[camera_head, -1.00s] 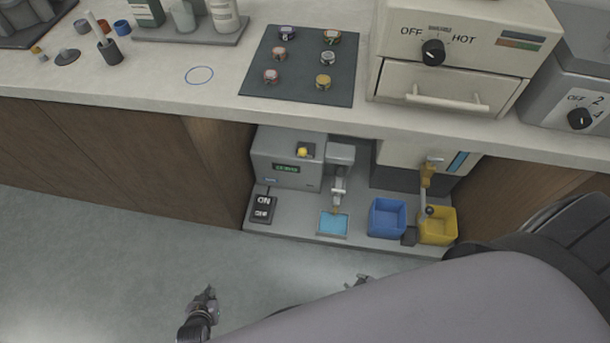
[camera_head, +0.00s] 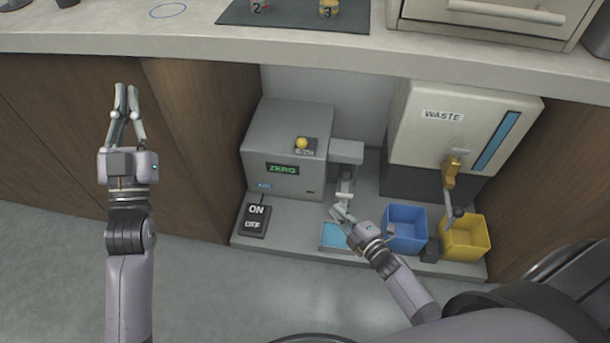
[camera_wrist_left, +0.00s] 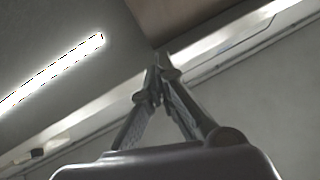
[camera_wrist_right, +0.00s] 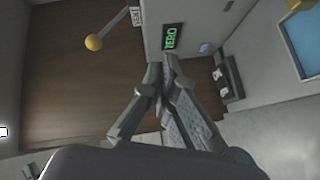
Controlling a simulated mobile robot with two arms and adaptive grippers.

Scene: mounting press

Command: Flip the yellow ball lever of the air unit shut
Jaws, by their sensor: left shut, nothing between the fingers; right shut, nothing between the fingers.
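The air unit is a grey box (camera_head: 265,135) in the bay under the counter, with a green ZERO display (camera_head: 283,169). Its yellow ball lever (camera_head: 301,143) is at the top right of the box, beside a small label plate. In the right wrist view the yellow ball (camera_wrist_right: 93,42) stands off the unit on a thin rod. My right gripper (camera_head: 338,211) is shut and empty, near the nozzle and blue pad, below and right of the ball, not touching it. My left gripper (camera_head: 126,88) is shut and empty, raised before the wooden cabinet at left.
An ON/OFF switch (camera_head: 254,220) sits left on the shelf. A blue pad (camera_head: 335,236) lies under the nozzle. A blue bin (camera_head: 404,229) and yellow bin (camera_head: 465,238) stand right, below the WASTE container (camera_head: 450,125) with its brass tap. The counter edge (camera_head: 300,48) overhangs the bay.

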